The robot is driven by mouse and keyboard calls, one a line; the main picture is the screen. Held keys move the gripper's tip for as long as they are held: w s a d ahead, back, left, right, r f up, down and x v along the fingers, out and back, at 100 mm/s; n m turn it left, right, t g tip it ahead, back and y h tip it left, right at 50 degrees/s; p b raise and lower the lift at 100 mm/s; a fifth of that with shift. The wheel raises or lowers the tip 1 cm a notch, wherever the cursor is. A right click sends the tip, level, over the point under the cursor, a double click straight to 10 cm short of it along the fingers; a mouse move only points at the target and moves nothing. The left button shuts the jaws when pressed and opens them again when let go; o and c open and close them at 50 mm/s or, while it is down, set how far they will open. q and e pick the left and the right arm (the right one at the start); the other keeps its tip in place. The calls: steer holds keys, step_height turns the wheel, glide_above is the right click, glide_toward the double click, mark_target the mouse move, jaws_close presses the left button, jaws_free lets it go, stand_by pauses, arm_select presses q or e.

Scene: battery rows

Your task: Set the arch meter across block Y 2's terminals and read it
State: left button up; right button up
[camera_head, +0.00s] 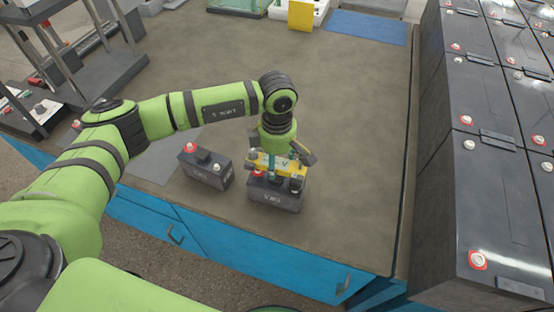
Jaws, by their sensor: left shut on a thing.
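Two small dark battery blocks stand upright near the bench's front edge. The left block (205,174) has a red-ringed terminal and a pale one showing on top. The right block (275,199) has its top mostly covered. Labels on their fronts are too small to read surely, so I cannot tell which is Y 2. My left gripper (281,160) points down over the right block and is shut on the yellow arch meter (266,161). The meter spans above that block's top; whether its feet touch the terminals is hidden. Its reading is not legible. My right gripper is not in view.
The brown bench top (340,120) is clear in the middle and right. A blue mat (367,27) and a yellow item (300,15) lie at the back. A grey rack (100,75) stands at left. Large dark batteries (495,190) fill the right side.

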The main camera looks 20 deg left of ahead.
mark_target(277, 159)
arm_select(q)
steer(key=shift+r+b, duration=0.1)
steer(key=shift+b, duration=0.2)
stand_by(0.6)
steer(key=shift+f, duration=0.2)
steer(key=shift+f+b, duration=0.3)
steer(key=shift+b, duration=0.15)
steer(key=shift+f+b, duration=0.7)
steer(key=shift+f, duration=0.05)
steer(key=o, duration=1.5)
step_height(277, 159, up, 12)
steer(key=shift+r, duration=0.1)
